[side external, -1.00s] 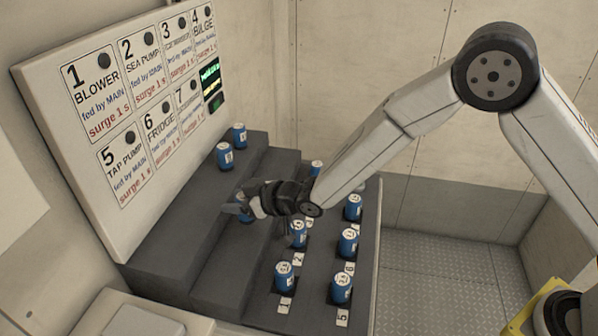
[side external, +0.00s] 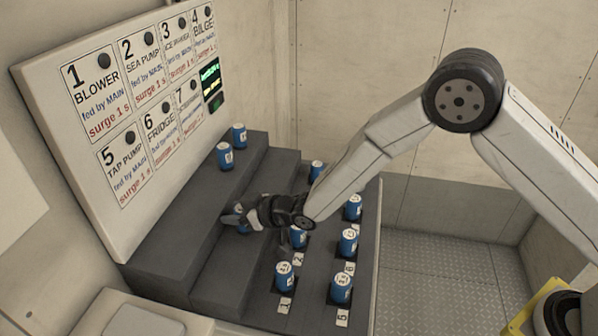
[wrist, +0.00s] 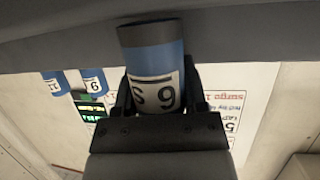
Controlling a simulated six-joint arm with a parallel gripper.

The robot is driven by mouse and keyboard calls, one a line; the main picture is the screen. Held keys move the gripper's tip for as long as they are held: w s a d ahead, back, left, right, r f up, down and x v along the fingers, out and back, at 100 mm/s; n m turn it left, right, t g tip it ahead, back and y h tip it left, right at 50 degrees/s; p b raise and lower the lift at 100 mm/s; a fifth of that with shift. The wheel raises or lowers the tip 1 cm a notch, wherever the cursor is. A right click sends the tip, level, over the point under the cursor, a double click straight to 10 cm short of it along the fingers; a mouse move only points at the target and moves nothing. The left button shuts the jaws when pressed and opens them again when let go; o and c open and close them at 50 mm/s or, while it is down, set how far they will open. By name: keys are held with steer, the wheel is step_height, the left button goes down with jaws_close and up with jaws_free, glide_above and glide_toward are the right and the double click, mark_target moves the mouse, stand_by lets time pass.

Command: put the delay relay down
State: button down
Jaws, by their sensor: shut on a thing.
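My gripper (side external: 236,217) is shut on a blue delay relay (side external: 243,229), mostly hidden by the fingers in the side view. In the wrist view the relay (wrist: 155,65) sits between both fingers (wrist: 158,92), its white label upside down and seeming to read 6 s. Its grey end reaches over the dark grey step (wrist: 230,35). The gripper is low over the middle step of the stepped stand (side external: 222,270). I cannot tell whether the relay touches the step.
Two blue relays (side external: 225,156) stand on the upper step at the back. Several more (side external: 341,288) stand in numbered spots on the lowest level, close to my wrist. A labelled panel (side external: 130,110) rises behind. The front of the middle step is bare.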

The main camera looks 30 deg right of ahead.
steer(key=shift+f, duration=0.2)
steer(key=shift+c, duration=0.7)
jaws_free()
steer(key=v, duration=0.7)
steer(key=shift+s+r, duration=0.2)
steer(key=shift+s, duration=0.15)
steer(key=shift+d, duration=0.15)
steer(key=shift+d, duration=0.1)
